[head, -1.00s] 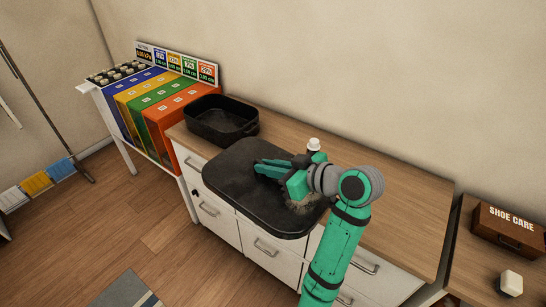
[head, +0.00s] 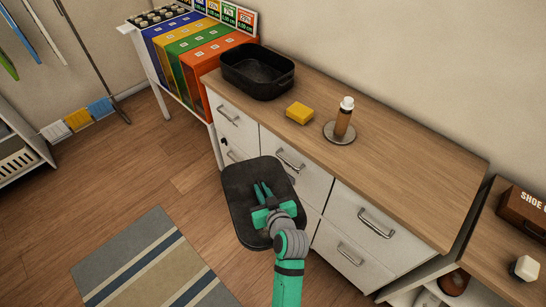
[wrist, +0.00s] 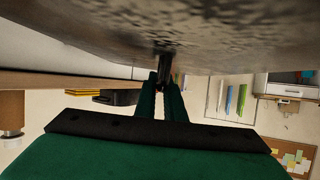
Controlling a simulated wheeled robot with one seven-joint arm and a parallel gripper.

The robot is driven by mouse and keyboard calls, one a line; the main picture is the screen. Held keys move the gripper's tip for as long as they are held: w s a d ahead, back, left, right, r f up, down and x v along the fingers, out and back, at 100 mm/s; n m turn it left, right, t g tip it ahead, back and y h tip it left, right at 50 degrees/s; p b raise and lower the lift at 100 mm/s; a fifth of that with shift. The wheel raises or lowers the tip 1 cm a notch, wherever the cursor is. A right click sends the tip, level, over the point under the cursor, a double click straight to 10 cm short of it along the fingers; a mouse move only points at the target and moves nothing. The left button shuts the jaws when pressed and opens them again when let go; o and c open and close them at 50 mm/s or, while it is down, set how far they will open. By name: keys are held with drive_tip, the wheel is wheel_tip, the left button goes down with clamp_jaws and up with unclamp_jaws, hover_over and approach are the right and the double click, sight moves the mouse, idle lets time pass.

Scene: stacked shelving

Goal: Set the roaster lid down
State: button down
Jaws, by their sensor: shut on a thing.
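The roaster lid (head: 238,190) is a dark, flat, rounded rectangle. My gripper (head: 263,190) is shut on its handle, which shows as a small dark piece between the fingers in the wrist view (wrist: 163,62). In the head view the lid appears in front of the drawers, off the counter's front edge, with floor behind its left side. In the wrist view the lid's mottled grey face (wrist: 215,25) fills the top. The black roaster pan (head: 258,75) stands open and empty at the counter's far left end.
On the wooden counter (head: 400,180) are a yellow sponge (head: 299,112) and a white-capped brown bottle (head: 344,117) on a round grey plate (head: 331,137). The counter's right half is clear. A striped rug (head: 150,260) lies on the floor. A shoe care box (head: 525,208) stands at right.

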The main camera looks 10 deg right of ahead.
drive_tip(key=s+a+f+h, duration=0.1)
drive_tip(key=a+f, duration=0.2)
drive_tip(key=f, duration=0.3)
drive_tip(key=s+a+f+m+h, duration=0.1)
drive_tip(key=a+f, duration=0.2)
drive_tip(key=f, duration=0.4)
drive_tip(key=shift+a, duration=0.3)
drive_tip(key=shift+r, duration=0.1)
